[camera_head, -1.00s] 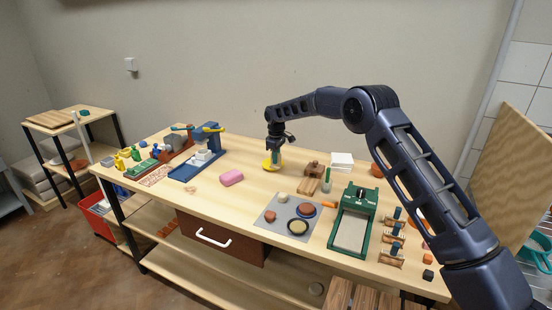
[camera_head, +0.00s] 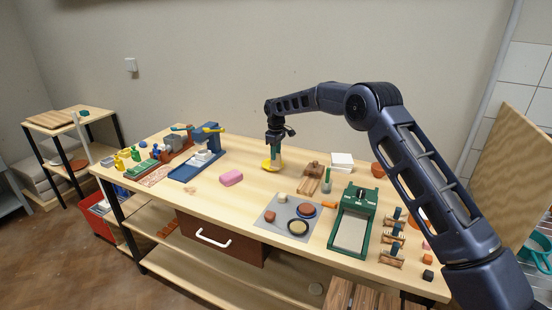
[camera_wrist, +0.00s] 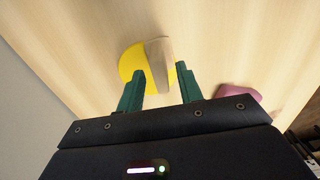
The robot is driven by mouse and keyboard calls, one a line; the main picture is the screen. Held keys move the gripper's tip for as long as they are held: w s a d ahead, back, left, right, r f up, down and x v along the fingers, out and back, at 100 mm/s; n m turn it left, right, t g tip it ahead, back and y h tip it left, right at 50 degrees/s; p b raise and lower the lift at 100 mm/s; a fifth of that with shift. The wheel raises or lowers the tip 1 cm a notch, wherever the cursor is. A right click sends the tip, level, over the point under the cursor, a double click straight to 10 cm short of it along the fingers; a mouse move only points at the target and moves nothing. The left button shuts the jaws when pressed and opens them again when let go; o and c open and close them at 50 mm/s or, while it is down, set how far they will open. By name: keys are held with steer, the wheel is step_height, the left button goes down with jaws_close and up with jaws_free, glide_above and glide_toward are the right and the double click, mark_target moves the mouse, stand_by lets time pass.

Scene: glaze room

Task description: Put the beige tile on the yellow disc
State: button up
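The yellow disc (camera_head: 266,168) lies on the table under my gripper (camera_head: 274,158); it also shows in the wrist view (camera_wrist: 130,62). The beige tile (camera_wrist: 159,62) is over the right part of the disc in the wrist view, its lower end reaching between my fingertips. I cannot tell whether it lies flat or stands tilted. My gripper (camera_wrist: 162,76) has its two green fingers spread, with a gap beside the tile on the right. In the head view the tile is small and hard to tell from the fingers.
Bare table surrounds the disc.

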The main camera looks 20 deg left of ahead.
step_height(320, 180, up, 9)
stand_by(0.3)
steer(key=shift+d+r, duration=0.1)
steer(key=shift+r, duration=0.05)
